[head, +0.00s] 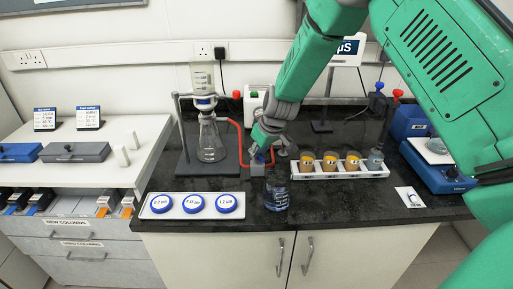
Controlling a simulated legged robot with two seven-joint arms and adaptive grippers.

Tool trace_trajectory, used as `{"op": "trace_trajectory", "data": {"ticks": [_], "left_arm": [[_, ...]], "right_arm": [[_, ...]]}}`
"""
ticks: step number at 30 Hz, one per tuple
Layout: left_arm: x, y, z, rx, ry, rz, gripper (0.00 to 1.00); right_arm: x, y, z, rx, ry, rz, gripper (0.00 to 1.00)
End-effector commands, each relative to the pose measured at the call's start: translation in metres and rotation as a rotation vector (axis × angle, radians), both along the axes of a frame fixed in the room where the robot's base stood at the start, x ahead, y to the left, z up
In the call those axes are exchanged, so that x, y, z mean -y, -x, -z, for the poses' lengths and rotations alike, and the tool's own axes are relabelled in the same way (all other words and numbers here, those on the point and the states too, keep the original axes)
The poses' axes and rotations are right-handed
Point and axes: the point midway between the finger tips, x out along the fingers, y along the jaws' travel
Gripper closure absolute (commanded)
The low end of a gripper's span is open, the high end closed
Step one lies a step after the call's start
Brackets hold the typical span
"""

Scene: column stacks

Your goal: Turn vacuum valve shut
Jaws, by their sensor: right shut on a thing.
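The vacuum valve (261,158) shows as a small blue part on a grey block on the dark bench, in the line of the red tubing (241,150). My right gripper (264,148) reaches down from above and is shut on the valve's handle. Its fingers hide much of the handle, so I cannot tell how far it is turned. The glass filter flask (211,142) stands upright on a dark stand base to the left, with a filter funnel (203,80) on top. My left gripper is not in view.
A glass bottle (276,195) stands close in front of the valve. A white rack (345,172) of amber jars is to the right, and a tray with blue-lidded filter dishes (171,212) is front left. A white pump box (256,105) stands behind.

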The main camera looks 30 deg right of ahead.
Motion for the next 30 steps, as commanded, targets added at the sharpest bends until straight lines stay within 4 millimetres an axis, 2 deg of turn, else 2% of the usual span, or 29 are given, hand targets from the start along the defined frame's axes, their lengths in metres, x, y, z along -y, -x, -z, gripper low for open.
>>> {"op": "trace_trajectory", "data": {"ticks": [1, 15, 22, 30], "left_arm": [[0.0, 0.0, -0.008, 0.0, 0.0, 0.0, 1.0], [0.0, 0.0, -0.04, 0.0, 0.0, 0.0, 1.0], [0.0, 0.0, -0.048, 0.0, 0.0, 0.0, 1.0], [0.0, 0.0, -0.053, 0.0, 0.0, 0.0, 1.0]], "right_arm": [[0.0, 0.007, 0.003, -0.02, 0.003, 0.041, 1.0], [-0.004, 0.007, 0.004, -0.02, 0.004, 0.46, 1.0], [-0.006, 0.006, 0.005, -0.02, 0.002, 0.599, 1.0], [-0.007, 0.006, 0.007, -0.021, 0.0, 0.681, 1.0]]}}
